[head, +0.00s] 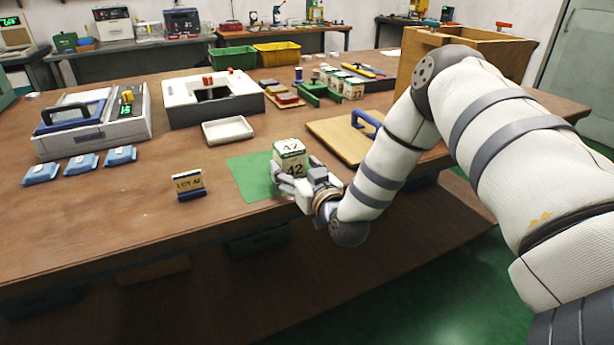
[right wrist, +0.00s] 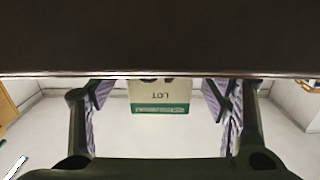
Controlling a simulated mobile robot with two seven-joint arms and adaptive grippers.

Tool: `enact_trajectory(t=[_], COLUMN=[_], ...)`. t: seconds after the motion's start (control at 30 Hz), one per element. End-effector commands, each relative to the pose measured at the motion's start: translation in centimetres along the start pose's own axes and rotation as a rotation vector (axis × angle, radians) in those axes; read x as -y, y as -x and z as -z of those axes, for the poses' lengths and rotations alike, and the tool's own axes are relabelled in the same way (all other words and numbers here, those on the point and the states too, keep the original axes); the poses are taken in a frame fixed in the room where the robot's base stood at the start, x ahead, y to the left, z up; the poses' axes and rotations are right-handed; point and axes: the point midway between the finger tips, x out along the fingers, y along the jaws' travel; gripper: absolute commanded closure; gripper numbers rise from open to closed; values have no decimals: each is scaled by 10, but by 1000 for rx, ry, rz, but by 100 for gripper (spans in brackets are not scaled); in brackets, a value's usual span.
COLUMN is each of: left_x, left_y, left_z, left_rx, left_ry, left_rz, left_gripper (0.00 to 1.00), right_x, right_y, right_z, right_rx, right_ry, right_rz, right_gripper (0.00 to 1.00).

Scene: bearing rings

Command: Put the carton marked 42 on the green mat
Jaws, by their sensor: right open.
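The carton marked 42 (head: 290,155), white and green, appears upright over the right part of the green mat (head: 247,180). My fingers hide its base, so I cannot tell for certain that it touches the mat. My right gripper (head: 284,179) is open around the carton's near, lower part. In the right wrist view the carton (right wrist: 160,97) appears upside down between the two fingers (right wrist: 161,105), with a visible gap on each side. My left gripper is not in view.
A LOT 42 sign (head: 188,184) stands left of the mat. A white tray (head: 228,131) lies behind it. A wooden board with a blue handle (head: 345,140) is to the right. Other cartons (head: 353,89) stand farther back. The table's front edge is close below my gripper.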

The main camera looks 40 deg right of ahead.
Motion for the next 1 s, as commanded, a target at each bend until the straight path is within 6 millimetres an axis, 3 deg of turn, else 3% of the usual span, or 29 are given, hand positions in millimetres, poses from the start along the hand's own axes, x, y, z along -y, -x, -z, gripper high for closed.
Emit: enact_trajectory(t=[0.1, 0.3, 0.57, 0.67, 0.7, 0.77, 0.8, 0.87, 0.9, 1.0], left_x=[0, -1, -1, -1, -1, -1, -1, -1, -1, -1], left_y=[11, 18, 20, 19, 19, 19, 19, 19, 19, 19], left_z=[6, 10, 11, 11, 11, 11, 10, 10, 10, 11], left_rx=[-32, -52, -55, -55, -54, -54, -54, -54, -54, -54], left_ry=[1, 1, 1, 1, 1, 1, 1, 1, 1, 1], left_rz=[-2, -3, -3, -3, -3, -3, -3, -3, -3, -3], left_gripper=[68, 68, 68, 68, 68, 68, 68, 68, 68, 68], right_x=[0, 0, 0, 13, 26, 49, 62, 75, 78, 72], right_y=[30, 70, 86, 94, 106, 138, 172, 233, 277, 382], right_z=[7, 4, 1, -23, -48, -99, -137, -187, -212, -247], right_rx=[-6, -4, -1, 88, 183, 388, 554, 811, 975, 1332], right_ry=[-3, -2, -1, 0, 1, 3, 9, 25, 39, 87], right_rz=[1, 0, 1, 35, 69, 129, 166, 203, 215, 208], right_gripper=[30, 30, 30, 30, 30, 30, 30, 30, 30, 30])
